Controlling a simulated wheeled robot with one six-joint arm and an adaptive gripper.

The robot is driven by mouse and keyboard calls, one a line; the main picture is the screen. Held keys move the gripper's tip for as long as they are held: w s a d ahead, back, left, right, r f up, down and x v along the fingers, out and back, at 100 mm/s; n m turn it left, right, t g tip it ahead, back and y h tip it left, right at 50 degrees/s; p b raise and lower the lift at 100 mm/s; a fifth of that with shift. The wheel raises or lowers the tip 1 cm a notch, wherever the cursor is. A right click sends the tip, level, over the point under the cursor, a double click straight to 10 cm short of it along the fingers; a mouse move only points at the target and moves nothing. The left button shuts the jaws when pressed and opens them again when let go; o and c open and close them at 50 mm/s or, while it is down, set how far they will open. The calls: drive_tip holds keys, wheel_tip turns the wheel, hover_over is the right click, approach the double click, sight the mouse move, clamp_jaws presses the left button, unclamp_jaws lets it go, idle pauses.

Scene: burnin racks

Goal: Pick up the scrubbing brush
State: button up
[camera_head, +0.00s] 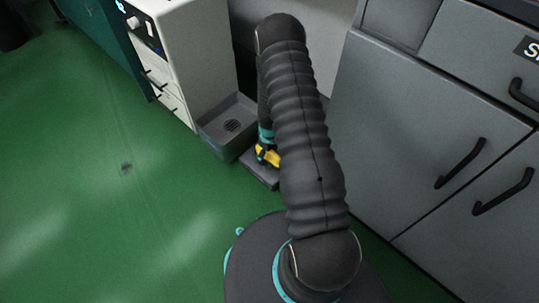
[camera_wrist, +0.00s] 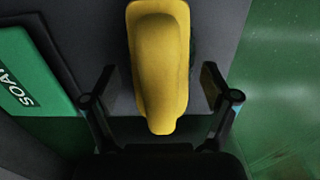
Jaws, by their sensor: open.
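The yellow scrubbing brush (camera_wrist: 160,70) shows large in the wrist view, its rounded end reaching down between the fingers. Dark bristles show along its right side. My gripper (camera_wrist: 160,88) is open, with one finger on each side of the brush and a gap to it on both sides. In the head view, the yellow of the brush (camera_head: 268,155) shows low beside my arm. It is over a small dark grey platform (camera_head: 259,169), and my arm hides much of that spot.
A green box marked SOAP (camera_wrist: 28,75) lies left of the brush. A grey basin with a drain (camera_head: 229,126) stands beside the platform, next to a white cabinet (camera_head: 190,60). Grey drawers with black handles (camera_head: 430,130) stand at right. Green floor at left is clear.

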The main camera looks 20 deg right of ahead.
drive_tip(key=c, duration=1.4)
wheel_tip(320, 180, up, 10)
drive_tip(key=shift+p, duration=0.55)
drive_tip(key=shift+c, duration=0.2)
